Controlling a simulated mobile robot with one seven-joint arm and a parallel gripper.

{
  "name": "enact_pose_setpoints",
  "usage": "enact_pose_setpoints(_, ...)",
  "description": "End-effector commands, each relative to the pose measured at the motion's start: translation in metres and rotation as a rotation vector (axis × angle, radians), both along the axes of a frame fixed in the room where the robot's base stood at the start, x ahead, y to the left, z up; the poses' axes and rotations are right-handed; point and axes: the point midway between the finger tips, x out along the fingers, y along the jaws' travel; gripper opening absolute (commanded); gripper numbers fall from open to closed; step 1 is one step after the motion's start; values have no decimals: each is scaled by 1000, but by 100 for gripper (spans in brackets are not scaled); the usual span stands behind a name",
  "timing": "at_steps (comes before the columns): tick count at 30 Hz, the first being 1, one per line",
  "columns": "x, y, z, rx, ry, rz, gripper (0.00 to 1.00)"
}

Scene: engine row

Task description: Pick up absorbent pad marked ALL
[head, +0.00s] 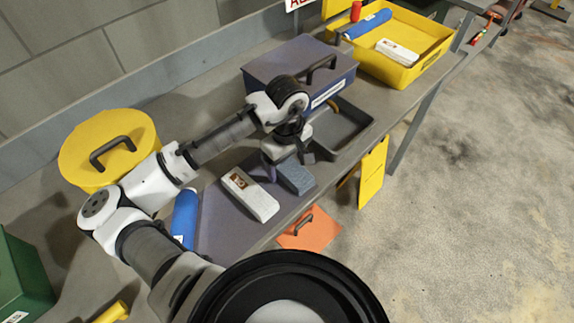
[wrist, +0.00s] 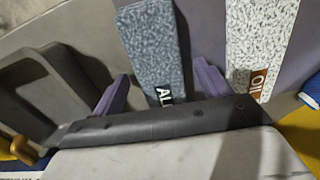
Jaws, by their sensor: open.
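The absorbent pad marked ALL is a blue-grey speckled block. In the head view the pad (head: 298,179) lies on the dark mat at the bench's front edge. In the wrist view the pad (wrist: 152,42) shows a black label, partly hidden by my gripper body, with "AL" readable. My gripper (wrist: 161,72) is open, its purple fingers on either side of the pad's near end. In the head view my gripper (head: 288,160) is at the pad's back end. Contact or height above the pad cannot be told.
A white speckled pad with a brown OIL label (head: 250,194) lies close left of the ALL pad. A grey tray (head: 360,119) is to the right, with a blue case (head: 335,92) behind. A blue roll (head: 185,216) lies left; a yellow bin (head: 437,50) stands farther back.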

Motion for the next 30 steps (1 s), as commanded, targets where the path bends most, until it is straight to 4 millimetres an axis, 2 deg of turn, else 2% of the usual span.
enact_pose_setpoints(4, 0, 0, 0, 0, 0, 0, 75)
enact_pose_setpoints(15, 0, 0, 0, 0, 0, 0, 28)
enact_pose_setpoints(24, 0, 0, 3, -1, -1, 0, 28)
enact_pose_setpoints(30, 1, -1, 21, -1, -2, 0, 28)
